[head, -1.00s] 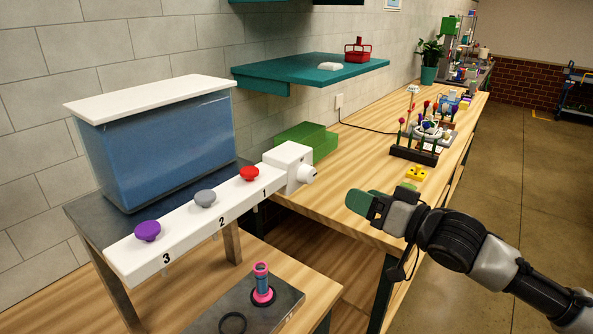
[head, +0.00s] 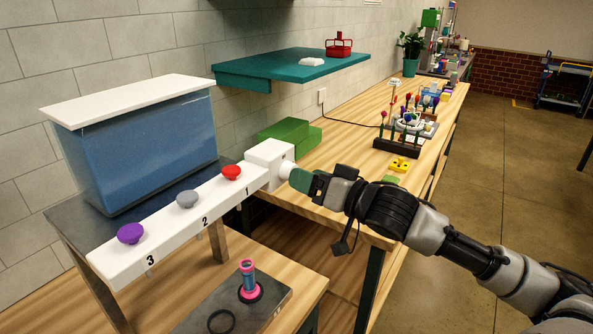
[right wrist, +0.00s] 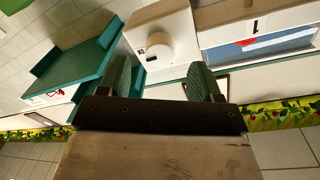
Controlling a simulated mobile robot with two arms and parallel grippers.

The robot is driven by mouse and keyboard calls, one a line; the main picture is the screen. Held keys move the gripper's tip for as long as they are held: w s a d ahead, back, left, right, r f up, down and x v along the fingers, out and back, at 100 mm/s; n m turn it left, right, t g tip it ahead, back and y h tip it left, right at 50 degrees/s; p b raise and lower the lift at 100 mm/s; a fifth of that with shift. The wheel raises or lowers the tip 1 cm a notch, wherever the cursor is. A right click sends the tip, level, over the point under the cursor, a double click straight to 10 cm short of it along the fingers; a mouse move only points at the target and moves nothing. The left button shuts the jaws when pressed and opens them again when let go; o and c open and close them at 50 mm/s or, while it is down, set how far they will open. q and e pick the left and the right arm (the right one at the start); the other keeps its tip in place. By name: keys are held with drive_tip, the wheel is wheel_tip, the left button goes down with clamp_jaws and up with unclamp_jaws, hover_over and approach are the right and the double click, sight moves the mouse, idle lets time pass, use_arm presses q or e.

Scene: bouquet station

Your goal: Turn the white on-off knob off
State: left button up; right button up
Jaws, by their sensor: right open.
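The white on-off knob (head: 287,168) is a round stub on the end of a white box (head: 268,157), at the right end of the white numbered bar. My right gripper (head: 298,181) has green fingertips at the knob and partly hides it in the head view. In the right wrist view the knob (right wrist: 158,52) shows beyond and between the two open fingers (right wrist: 160,78). Nothing is held between them. I cannot tell whether a finger touches the knob. My left gripper is not in view.
The white bar (head: 170,222) carries red (head: 231,172), grey (head: 187,199) and purple (head: 131,233) knobs below a blue tank (head: 140,150). A green block (head: 285,135) lies behind the white box. A teal shelf (head: 290,68) hangs above. Flowers in a dark rack (head: 397,147) stand farther right.

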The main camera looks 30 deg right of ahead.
sight(289, 171)
drive_tip(key=shift+p+x, duration=0.55)
drive_tip(key=shift+x, duration=1.2)
drive_tip(key=shift+c, duration=0.3)
drive_tip(key=c, duration=0.9)
drive_tip(key=shift+o, duration=0.2)
drive_tip(key=shift+n, duration=0.3)
drive_tip(key=shift+f+n+y, duration=0.1)
drive_tip(key=shift+n+y, duration=0.3)
drive_tip(key=shift+n, duration=4.15)
drive_tip(key=shift+n+y, duration=0.4)
drive_tip(key=shift+n, duration=4.15)
